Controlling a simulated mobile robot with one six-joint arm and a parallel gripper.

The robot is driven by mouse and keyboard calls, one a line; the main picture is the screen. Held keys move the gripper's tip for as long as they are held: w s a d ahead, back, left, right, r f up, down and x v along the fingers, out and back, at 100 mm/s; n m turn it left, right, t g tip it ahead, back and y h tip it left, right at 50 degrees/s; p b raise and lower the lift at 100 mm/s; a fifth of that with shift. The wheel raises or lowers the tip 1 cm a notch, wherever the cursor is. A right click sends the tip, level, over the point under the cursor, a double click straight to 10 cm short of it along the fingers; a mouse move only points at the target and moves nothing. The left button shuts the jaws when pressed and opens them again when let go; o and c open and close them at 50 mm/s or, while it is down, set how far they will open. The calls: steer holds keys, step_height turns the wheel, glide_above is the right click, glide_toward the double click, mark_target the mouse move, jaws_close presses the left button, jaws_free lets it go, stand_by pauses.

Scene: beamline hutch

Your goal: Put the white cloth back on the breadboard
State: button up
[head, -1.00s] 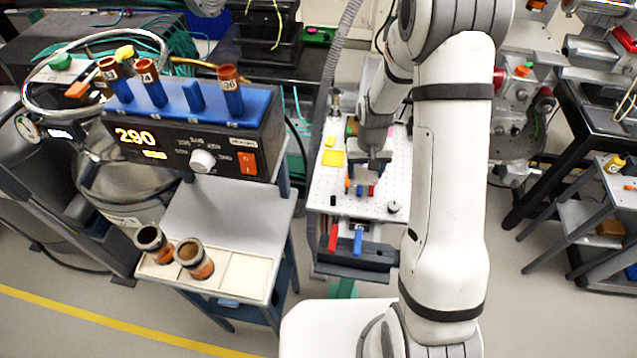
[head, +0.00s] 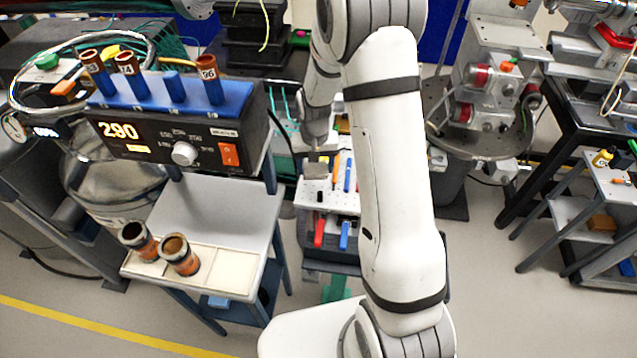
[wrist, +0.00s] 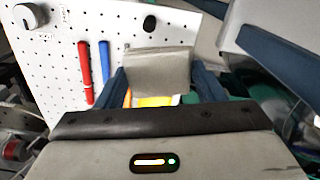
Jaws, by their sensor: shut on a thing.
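My gripper (wrist: 163,88) is shut on a folded, pale grey-beige piece that looks like the white cloth (wrist: 158,70). The cloth sits between the two dark blue fingers in the wrist view. In the head view the cloth (head: 316,170) shows at the end of my gripper, over the left part of the breadboard. The breadboard (wrist: 55,75) is white with rows of holes; its front part (head: 307,200) also shows in the head view. I cannot tell whether the cloth touches the board. My arm hides much of the board in the head view.
A red pen (wrist: 85,70) and a blue pen (wrist: 104,72) lie on the board left of the cloth. A metal knob-like part (wrist: 29,16) and a black piece (wrist: 150,23) stand farther off.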

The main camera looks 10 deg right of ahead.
steer(key=w+f+m+b, duration=0.1)
steer(key=f+m+b, duration=0.1)
steer(key=w+f+m+b, duration=0.1)
steer(key=f+m+b, duration=0.1)
steer(key=f, duration=0.1)
steer(key=w+f+m+b, duration=0.2)
steer(key=f+m, duration=0.1)
stand_by(0.6)
steer(key=shift+s, duration=0.1)
steer(key=shift+f+b, duration=0.25)
steer(key=shift+b, duration=0.05)
steer(key=o, duration=0.9)
steer(key=shift+r, duration=0.1)
steer(key=shift+o, duration=0.2)
